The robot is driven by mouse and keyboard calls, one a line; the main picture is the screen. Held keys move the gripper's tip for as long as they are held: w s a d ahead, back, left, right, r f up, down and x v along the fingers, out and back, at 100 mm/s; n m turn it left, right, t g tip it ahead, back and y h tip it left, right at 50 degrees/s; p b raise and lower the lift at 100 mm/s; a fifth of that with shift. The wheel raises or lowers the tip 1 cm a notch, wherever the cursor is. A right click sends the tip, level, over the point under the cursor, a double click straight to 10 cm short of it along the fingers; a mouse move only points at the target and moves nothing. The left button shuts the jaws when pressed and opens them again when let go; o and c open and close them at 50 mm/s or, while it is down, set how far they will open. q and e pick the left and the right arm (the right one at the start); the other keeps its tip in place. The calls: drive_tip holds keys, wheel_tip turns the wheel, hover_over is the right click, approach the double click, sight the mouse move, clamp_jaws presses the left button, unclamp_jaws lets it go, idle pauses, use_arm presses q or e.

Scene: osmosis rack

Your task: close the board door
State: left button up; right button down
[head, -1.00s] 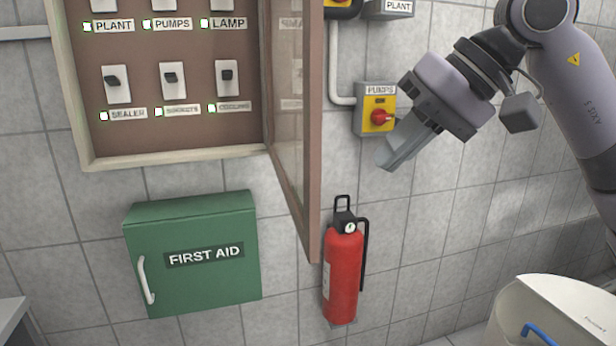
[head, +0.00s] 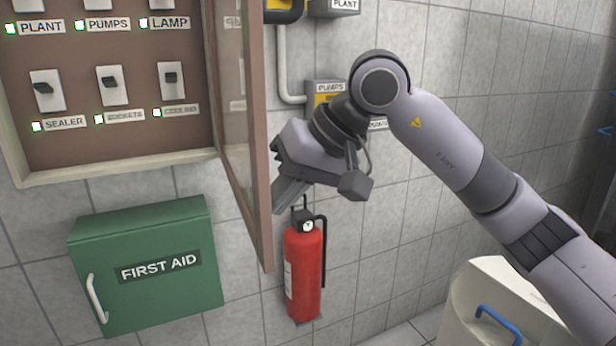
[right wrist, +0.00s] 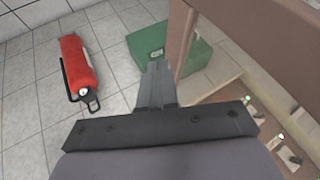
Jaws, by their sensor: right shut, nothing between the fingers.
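The board (head: 130,135) hangs on the wall at the left of the head view, with several switches inside. Its door (head: 262,130), a brown frame with a clear pane, stands open, swung out from the board's right side. My right gripper (head: 280,208) is shut and empty, at the right of the door near its lower outer part. In the right wrist view the shut fingers (right wrist: 156,75) point toward the door frame (right wrist: 178,45); I cannot tell whether they touch it. My left gripper is not in view.
A green first aid box (head: 150,290) is on the wall below the board. A red fire extinguisher (head: 304,275) hangs below my right gripper. The pumps switch box (head: 322,97) is partly behind my arm. A pale bin (head: 465,300) stands at the lower right.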

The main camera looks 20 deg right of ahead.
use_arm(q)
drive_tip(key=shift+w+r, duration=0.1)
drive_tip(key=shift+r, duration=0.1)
use_arm(e)
drive_tip(key=shift+a, duration=0.45)
drive_tip(key=shift+a, duration=0.1)
